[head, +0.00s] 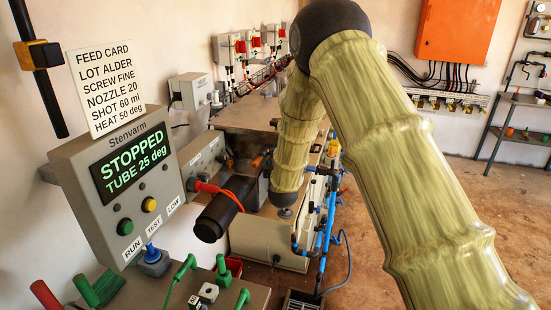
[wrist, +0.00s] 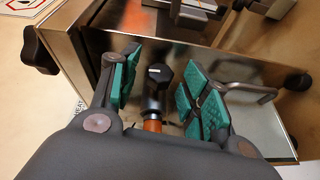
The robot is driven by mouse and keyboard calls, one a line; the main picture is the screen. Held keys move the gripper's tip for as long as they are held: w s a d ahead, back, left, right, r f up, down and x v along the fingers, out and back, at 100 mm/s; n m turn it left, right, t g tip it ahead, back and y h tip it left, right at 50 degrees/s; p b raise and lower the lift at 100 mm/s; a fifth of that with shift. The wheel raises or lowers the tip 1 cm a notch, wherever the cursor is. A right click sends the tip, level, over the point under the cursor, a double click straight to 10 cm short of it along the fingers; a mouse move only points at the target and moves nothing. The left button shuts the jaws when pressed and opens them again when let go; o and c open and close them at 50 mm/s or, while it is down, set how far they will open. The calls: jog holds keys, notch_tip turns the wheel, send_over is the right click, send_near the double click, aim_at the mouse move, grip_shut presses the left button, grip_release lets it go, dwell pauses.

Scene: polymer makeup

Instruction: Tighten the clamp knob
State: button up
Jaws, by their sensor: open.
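My gripper (wrist: 160,85) is open in the wrist view, its green-padded fingers spread wide. A black knob-like part (wrist: 158,75) with an orange-brown piece (wrist: 152,126) nearer the camera lies between them, with gaps on both sides. A black lobed knob (wrist: 38,50) sticks out left of the fingers, and a round black knob (wrist: 298,81) sits at the right. No label shows which is the clamp knob. In the head view my arm hides most of the gripper, beside the bench machine.
A bent metal handle (wrist: 250,88) runs just right of the fingers. In the head view, a control box (head: 115,185) reads STOPPED, TUBE 25 deg. A black cylinder (head: 218,215) and blue pipes (head: 325,225) flank my arm's end. The floor at right is partly clear.

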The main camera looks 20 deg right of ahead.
jog(key=v, duration=1.2)
jog(key=s+f+m+g+y, duration=0.1)
jog(key=s+f+m+g, duration=0.3)
jog(key=s+f, duration=0.8)
jog(key=s+f+m+g+y, duration=0.1)
jog(key=s+f+m+g, duration=0.25)
jog(key=s+f, duration=0.85)
jog(key=s+f+m+g, duration=0.2)
jog(key=s+f, duration=0.3)
jog(key=s, duration=0.4)
jog(key=s+a+f+m+g+y, duration=0.1)
jog(key=s+f+m+g, duration=0.2)
jog(key=s+f, duration=0.3)
jog(key=s+a+f+m+g, duration=0.1)
jog(key=s+f+g, duration=0.3)
jog(key=s, duration=0.8)
jog(key=shift+s+f+m+g+y, duration=0.2)
jog(key=shift+f+m+g+y, duration=0.15)
jog(key=shift+f+m, duration=0.4)
jog(key=shift+f, duration=0.1)
